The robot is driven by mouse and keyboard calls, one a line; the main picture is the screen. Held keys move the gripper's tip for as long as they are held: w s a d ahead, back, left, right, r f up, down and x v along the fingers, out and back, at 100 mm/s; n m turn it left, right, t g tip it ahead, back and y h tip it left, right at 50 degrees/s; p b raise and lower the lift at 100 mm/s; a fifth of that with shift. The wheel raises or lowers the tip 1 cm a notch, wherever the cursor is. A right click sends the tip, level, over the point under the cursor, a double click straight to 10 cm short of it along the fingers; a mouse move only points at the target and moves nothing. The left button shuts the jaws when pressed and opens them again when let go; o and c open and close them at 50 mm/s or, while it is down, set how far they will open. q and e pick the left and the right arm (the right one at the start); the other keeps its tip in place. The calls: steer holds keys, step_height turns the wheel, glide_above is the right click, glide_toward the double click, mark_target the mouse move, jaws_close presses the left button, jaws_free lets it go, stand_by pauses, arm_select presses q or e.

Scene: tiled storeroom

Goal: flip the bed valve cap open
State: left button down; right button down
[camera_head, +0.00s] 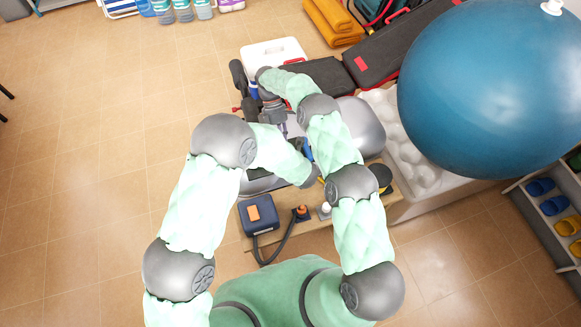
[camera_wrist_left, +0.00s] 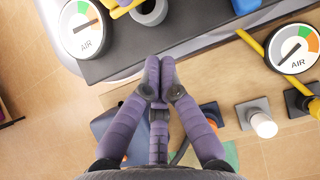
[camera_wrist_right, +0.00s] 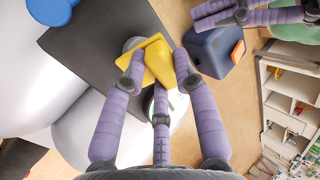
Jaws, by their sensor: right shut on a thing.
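In the right wrist view a yellow valve cap (camera_wrist_right: 158,62) with a flat flap sits over a dark grey panel, and its underside is hidden. My right gripper (camera_wrist_right: 160,60) has a finger on either side of it and is shut on it. In the left wrist view a grey round valve (camera_wrist_left: 150,10) with a yellow part (camera_wrist_left: 122,8) shows at the top edge of the dark panel. My left gripper (camera_wrist_left: 158,72) has its fingertips together, empty, over the panel's near edge. The left gripper also shows in the right wrist view (camera_wrist_right: 240,14). In the head view my arms hide most of this area.
A navy box with an orange switch (camera_head: 258,214) and a hose stands on the wooden table near me. Small fittings (camera_wrist_left: 256,118) stand beside it. A large blue ball (camera_head: 490,80) is at the right.

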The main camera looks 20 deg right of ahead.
arm_select(q)
steer(key=w, duration=0.1)
steer(key=w+f, duration=0.1)
steer(key=w, duration=0.1)
steer(key=shift+w, duration=0.15)
steer(key=shift+w+r, duration=0.45)
steer(key=shift+r, duration=0.3)
steer(key=shift+w, duration=0.1)
steer(key=shift+w+d+r, duration=0.1)
steer(key=shift+w+r, duration=0.55)
steer(key=shift+r, duration=0.2)
arm_select(e)
steer(key=shift+d, duration=0.1)
steer(key=c, duration=0.9)
jaws_free()
steer(key=shift+f, duration=0.1)
steer(key=shift+c, duration=0.2)
steer(key=shift+s, duration=0.1)
arm_select(q)
steer(key=shift+s, duration=0.1)
arm_select(e)
steer(key=shift+a, duration=0.2)
